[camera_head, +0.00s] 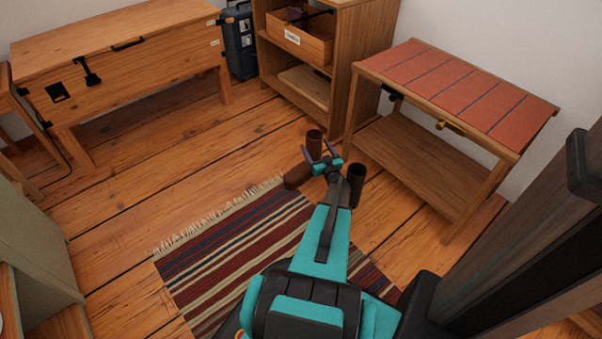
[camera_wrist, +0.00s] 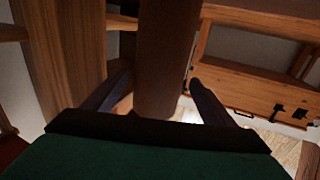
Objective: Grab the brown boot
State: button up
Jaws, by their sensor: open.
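A brown boot (camera_head: 315,138) stands on the wood floor near the rug's far corner, with its shaft up and a brown part showing lower left. My gripper (camera_head: 320,151) is open at the near side of the shaft, with one dark finger to each side. In the wrist view the brown shaft (camera_wrist: 167,50) rises between the two spread fingers of my gripper (camera_wrist: 160,80). Gaps show between the shaft and the fingertips. My gripper hides the middle of the boot in the head view.
A darker boot (camera_head: 357,180) stands close to the right of my wrist. A red-topped bench (camera_head: 460,90) stands right, a wooden cabinet (camera_head: 350,60) behind, and a wooden chest (camera_head: 120,65) at back left. A striped rug (camera_head: 215,260) lies below; floor at left is clear.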

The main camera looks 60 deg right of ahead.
jog(key=b+x, duration=0.1)
jog(key=x, duration=0.5)
jog(key=shift+b, duration=0.4)
jog(key=c, duration=1.9)
jog(key=shift+r, duration=0.15)
